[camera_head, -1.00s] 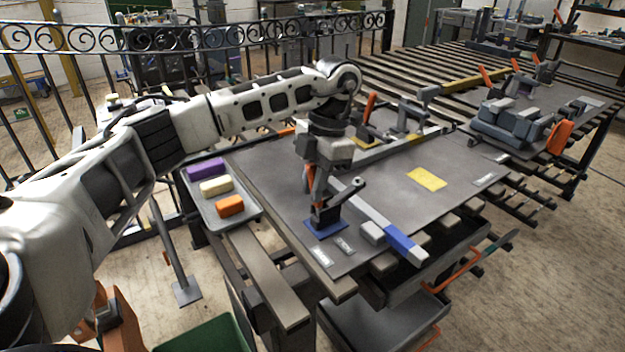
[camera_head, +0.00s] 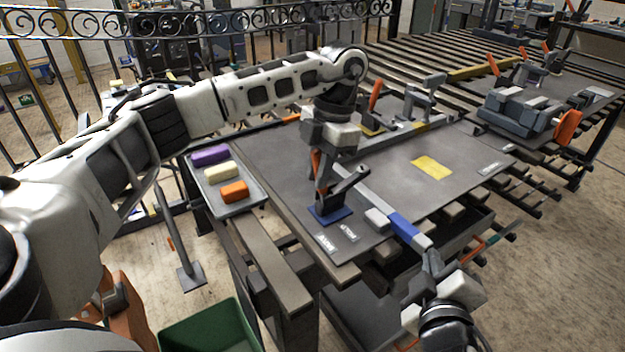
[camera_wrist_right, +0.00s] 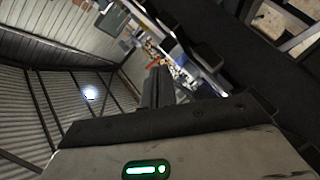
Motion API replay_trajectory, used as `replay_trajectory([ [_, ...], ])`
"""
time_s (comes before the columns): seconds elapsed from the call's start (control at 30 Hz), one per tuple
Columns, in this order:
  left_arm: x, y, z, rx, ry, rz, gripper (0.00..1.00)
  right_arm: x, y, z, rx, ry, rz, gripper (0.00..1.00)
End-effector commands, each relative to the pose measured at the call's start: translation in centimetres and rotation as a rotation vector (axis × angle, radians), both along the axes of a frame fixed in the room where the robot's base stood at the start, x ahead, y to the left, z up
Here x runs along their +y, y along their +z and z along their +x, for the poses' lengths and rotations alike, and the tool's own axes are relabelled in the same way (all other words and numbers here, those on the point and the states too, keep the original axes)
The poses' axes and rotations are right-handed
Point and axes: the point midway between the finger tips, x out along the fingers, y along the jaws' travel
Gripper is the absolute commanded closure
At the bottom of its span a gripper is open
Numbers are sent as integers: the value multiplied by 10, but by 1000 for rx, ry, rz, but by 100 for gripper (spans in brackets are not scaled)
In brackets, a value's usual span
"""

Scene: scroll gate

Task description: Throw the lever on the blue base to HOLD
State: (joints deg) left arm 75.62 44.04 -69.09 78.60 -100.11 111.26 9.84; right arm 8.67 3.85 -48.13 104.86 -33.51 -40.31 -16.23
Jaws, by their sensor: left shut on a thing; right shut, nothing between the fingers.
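The blue base (camera_head: 331,215) lies on the near part of the grey table plate. A dark clamp mechanism (camera_head: 345,190) stands on it, with a grey arm pointing up to the right. Its orange lever handle (camera_head: 316,162) is partly hidden by my left gripper (camera_head: 322,180), which reaches down from above and is shut on it. Two small white labels (camera_head: 326,243) lie in front of the base; their words are too small to read. My right gripper (camera_head: 431,262) is shut and empty, close to the blue end of a long bar (camera_head: 404,228). Whether it touches the bar is unclear.
A tray (camera_head: 240,209) with purple, cream and orange blocks stands left of the plate. A yellow patch (camera_head: 432,167) lies on the plate. Another orange-handled clamp (camera_head: 376,95) stands behind. Grey blocks (camera_head: 520,110) sit at the right. A green bin (camera_head: 210,328) is below.

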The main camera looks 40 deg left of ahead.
Motion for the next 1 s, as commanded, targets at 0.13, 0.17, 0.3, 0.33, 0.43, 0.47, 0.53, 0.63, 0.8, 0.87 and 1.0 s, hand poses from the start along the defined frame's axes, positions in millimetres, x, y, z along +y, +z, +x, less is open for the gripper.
replay_trajectory([
  [0.13,0,1,1,-6,0,-2,100,84,48,-34,-279,258,-166,100],
  [0.17,0,1,1,-6,0,-2,100,96,53,-43,-329,300,-196,100],
  [0.3,0,1,1,-6,0,-2,100,137,64,-79,-518,457,-319,100],
  [0.33,0,1,1,-6,0,-2,100,142,64,-85,-547,479,-339,100],
  [0.43,0,1,1,-6,0,-3,100,154,64,-99,-619,535,-387,100],
  [0.47,0,1,1,-6,0,-3,100,156,64,-102,-632,546,-397,100],
  [0.53,0,1,1,-7,1,-2,100,161,63,-105,-652,561,-409,100],
  [0.63,0,1,1,-7,1,-2,100,168,63,-102,-660,567,-414,100],
  [0.8,0,1,1,-7,1,-2,100,193,65,-84,-659,565,-413,100],
  [0.87,0,2,1,-7,1,-2,100,204,66,-76,-659,565,-413,100],
  [1.0,0,2,1,-7,1,-2,100,226,67,-59,-656,565,-413,100],
])
